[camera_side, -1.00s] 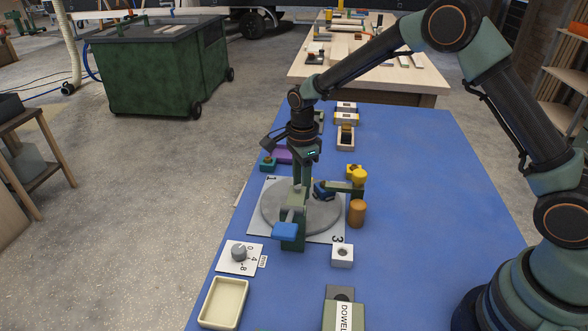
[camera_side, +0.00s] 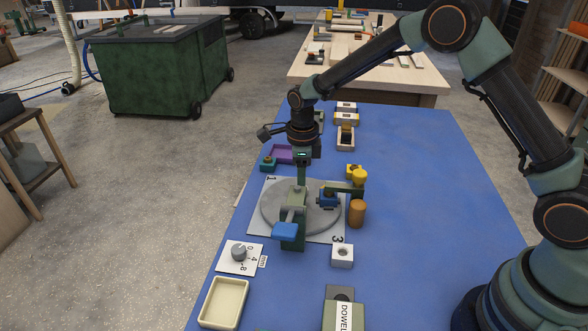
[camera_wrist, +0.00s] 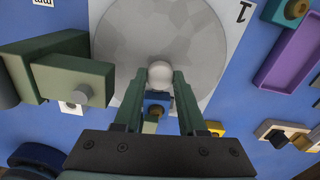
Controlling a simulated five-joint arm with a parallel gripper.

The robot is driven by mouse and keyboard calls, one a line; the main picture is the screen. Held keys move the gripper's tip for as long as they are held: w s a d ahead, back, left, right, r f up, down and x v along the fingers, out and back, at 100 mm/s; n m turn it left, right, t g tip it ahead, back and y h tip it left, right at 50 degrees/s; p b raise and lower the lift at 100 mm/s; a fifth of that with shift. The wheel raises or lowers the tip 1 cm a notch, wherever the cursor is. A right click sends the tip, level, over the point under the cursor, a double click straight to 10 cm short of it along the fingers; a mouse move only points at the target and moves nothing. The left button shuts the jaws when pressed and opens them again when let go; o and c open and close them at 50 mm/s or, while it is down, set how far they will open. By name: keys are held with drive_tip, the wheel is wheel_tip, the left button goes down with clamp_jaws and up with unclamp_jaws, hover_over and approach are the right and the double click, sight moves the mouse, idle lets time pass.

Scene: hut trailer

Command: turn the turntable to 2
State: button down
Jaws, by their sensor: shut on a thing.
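The turntable is a round grey disc (camera_side: 272,212) on a white board (camera_side: 262,232) marked 1 at the far left corner and 3 at the near right; I see no 2. In the wrist view the disc (camera_wrist: 125,35) fills the top middle. My gripper (camera_wrist: 160,80) is shut on a pale round knob (camera_wrist: 160,73) over the disc. A blue block (camera_side: 328,199) sits at the disc's right side; it also shows between the fingers in the wrist view (camera_wrist: 157,97). In the side view my gripper (camera_side: 301,183) points down, its tips partly hidden by a green fixture.
The green fixture with a blue paddle (camera_side: 285,231) stands at the disc's near edge. A brown cylinder (camera_side: 356,213) and a yellow-topped post (camera_side: 359,176) are close on the right. A dial plate (camera_side: 239,254), cream tray (camera_side: 222,303) and holed white block (camera_side: 342,256) lie nearer.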

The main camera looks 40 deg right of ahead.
drive_tip(key=shift+r+m, duration=0.1)
drive_tip(key=shift+m, duration=0.6)
drive_tip(key=shift+c, duration=2.4)
unclamp_jaws()
wheel_tip(320, 180, up, 12)
